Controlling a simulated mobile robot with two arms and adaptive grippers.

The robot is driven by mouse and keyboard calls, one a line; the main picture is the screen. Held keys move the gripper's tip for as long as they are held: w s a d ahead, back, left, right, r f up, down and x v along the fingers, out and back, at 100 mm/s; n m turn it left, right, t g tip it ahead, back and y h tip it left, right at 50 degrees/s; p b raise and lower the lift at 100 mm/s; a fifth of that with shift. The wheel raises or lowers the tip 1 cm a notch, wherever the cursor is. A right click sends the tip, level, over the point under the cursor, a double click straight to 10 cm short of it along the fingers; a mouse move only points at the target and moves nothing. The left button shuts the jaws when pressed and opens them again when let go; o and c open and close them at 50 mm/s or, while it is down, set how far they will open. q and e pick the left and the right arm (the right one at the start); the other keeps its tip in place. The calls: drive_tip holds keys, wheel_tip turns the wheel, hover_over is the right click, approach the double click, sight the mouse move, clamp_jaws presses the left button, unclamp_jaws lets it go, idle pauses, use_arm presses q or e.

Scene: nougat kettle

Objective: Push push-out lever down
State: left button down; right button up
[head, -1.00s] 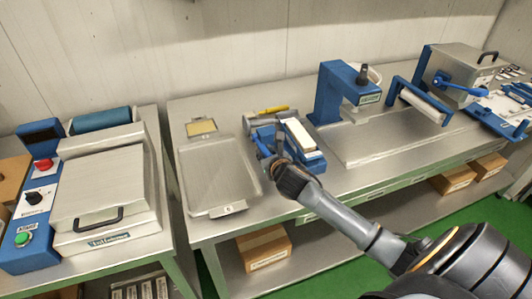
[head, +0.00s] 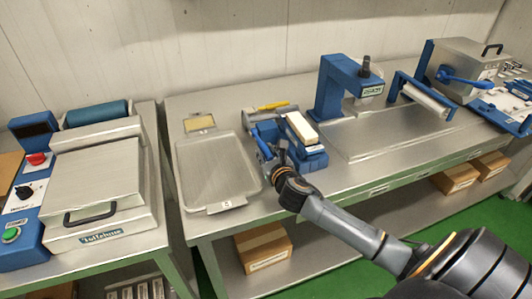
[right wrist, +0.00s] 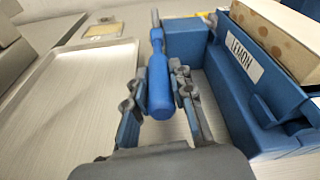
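The push-out lever has a blue handle (right wrist: 158,85) on a thin metal rod and tilts toward the camera in the right wrist view. In the head view the lever (head: 262,144) shows as a small blue bar at the left side of the blue mould (head: 312,160). My right gripper (right wrist: 160,115) is open, with a finger on each side of the handle and visible gaps beside it. In the head view my right gripper (head: 272,155) is at the mould's front left and partly hides the lever's lower end. My left gripper is not in view.
A pale spotted block (right wrist: 275,35) lies in the mould beside a "LEMON" label (right wrist: 244,57). A metal tray (head: 215,175) is left of the lever. A blue press stand (head: 334,90) is to the right. The table's front edge (head: 330,198) is close.

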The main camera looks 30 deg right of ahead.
drive_tip(key=o, duration=0.4)
drive_tip(key=shift+f, duration=0.1)
drive_tip(key=shift+s, duration=0.1)
drive_tip(key=v, duration=1.2)
drive_tip(key=shift+a+f, duration=0.1)
drive_tip(key=shift+f, duration=0.05)
